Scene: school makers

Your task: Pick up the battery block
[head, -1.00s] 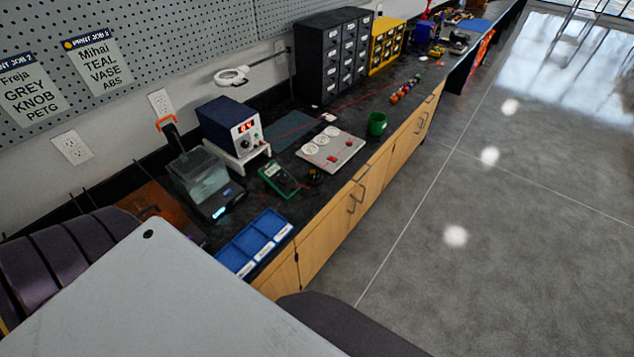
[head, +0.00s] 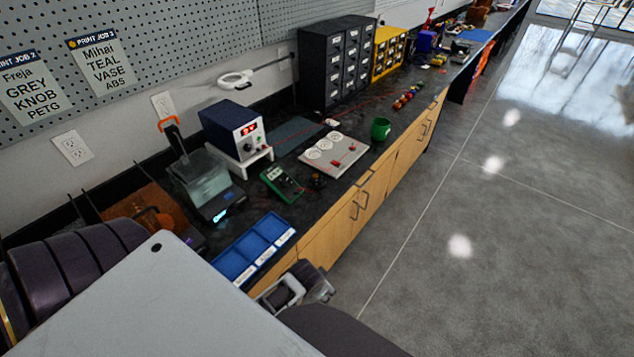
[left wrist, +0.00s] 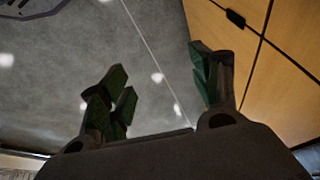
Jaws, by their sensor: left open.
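I cannot make out for certain a battery block in either view. My left gripper (head: 296,288) shows at the lower middle of the head view, beside the wooden cabinet front and below the blue tray, partly hidden by my own body. In the left wrist view the two green-padded fingers of my left gripper (left wrist: 158,88) stand wide apart with nothing between them. Grey floor and wooden cabinet doors show past them. My right gripper is not in view.
Drawer cabinets (head: 336,60) stand farther back. The floor at right is clear.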

